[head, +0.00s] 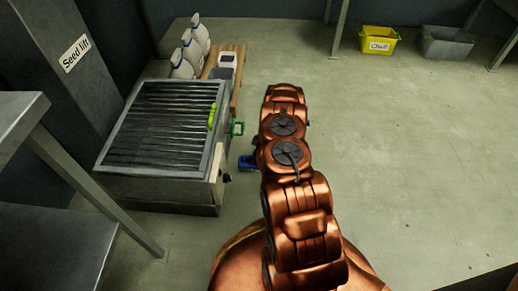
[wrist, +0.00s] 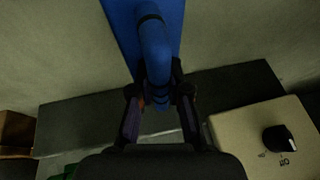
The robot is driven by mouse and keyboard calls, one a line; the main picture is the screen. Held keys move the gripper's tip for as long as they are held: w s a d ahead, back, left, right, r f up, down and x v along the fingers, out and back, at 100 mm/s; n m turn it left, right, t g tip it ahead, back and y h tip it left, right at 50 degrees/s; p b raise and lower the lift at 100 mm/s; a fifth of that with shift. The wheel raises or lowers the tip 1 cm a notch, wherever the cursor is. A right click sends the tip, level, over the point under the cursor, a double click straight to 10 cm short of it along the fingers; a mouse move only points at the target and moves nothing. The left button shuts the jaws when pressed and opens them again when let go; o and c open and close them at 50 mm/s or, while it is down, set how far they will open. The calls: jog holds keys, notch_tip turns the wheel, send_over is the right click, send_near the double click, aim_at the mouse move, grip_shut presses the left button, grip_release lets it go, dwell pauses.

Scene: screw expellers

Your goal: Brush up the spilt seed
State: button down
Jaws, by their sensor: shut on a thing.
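My gripper (wrist: 156,97) is shut on the rounded handle of a blue tool (wrist: 118,22) in the wrist view. The tool's flat blue body runs up out of the top of that view, so I cannot tell if it is a brush or a dustpan. In the head view a small part of a blue thing (head: 247,162) shows just left of my copper arm, low beside the machine. My gripper itself is hidden behind the arm there. I cannot make out any spilt seed in either view.
A cream panel with a black knob (wrist: 280,138) is close in the wrist view. White jugs (head: 183,65) and the yellow Chuff bin (head: 378,40) stand behind. The right floor is clear.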

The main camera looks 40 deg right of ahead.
jog(key=shift+s+d, duration=0.25)
jog(key=shift+d, duration=0.1)
jog(key=shift+s+d+r, duration=0.15)
jog(key=shift+s+r, duration=0.05)
notch_tip(320, 180, up, 3)
jog(key=shift+w+f, duration=0.15)
jog(key=shift+r+p, duration=0.6)
jog(key=shift+r, duration=1.95)
